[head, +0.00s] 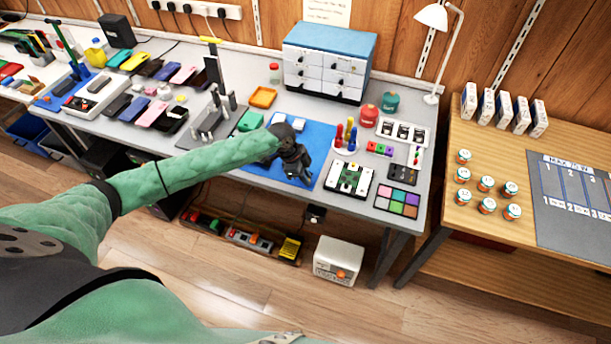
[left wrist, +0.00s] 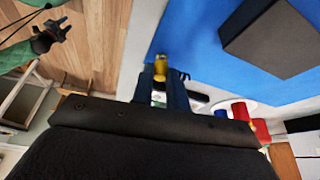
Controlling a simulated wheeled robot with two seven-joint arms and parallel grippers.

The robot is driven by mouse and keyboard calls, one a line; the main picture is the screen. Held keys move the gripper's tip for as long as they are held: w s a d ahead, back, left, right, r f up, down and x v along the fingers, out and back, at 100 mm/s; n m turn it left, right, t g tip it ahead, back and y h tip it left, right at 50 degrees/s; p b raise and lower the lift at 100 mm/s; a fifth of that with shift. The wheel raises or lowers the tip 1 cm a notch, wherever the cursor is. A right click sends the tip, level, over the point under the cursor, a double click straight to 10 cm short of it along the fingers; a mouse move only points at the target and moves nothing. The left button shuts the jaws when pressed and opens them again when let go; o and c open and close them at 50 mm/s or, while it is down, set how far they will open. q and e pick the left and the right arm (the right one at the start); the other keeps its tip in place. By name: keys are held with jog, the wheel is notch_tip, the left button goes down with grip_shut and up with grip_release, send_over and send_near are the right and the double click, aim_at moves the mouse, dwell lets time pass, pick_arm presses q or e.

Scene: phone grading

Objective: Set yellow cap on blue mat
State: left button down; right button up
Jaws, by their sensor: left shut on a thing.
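The blue mat (head: 321,150) lies on the grey workbench. It also fills the upper right of the left wrist view (left wrist: 205,40). My left gripper (head: 297,172) is over the mat in the head view. In the left wrist view its fingers (left wrist: 163,82) are closed around a small yellow piece, the yellow cap (left wrist: 161,66), near the mat's edge. I cannot tell whether the cap touches the mat. The gripper hides the cap in the head view. My right gripper (left wrist: 48,38) shows dark at the upper left of the left wrist view; its jaw state is unclear.
A peg stand (head: 345,148) with coloured pegs and a green circuit board (head: 349,179) are right of the mat. A dark block (left wrist: 270,38) stands over the mat in the left wrist view. An orange tray (head: 263,97) and drawer cabinet (head: 328,62) are behind.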

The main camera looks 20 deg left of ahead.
jog(key=shift+a, duration=0.35)
pick_arm(q)
jog(key=shift+f, duration=0.15)
jog(key=shift+f, duration=0.15)
pick_arm(e)
jog(key=shift+d, duration=0.45)
pick_arm(q)
jog(key=shift+f, duration=0.1)
pick_arm(e)
jog(key=shift+a+r, duration=0.15)
jog(key=shift+a, duration=0.35)
jog(key=shift+d, duration=0.2)
pick_arm(q)
jog(key=c, duration=1.5)
grip_release()
jog(key=shift+o, duration=1)
jog(key=o, duration=0.4)
pick_arm(e)
jog(key=shift+d, duration=0.1)
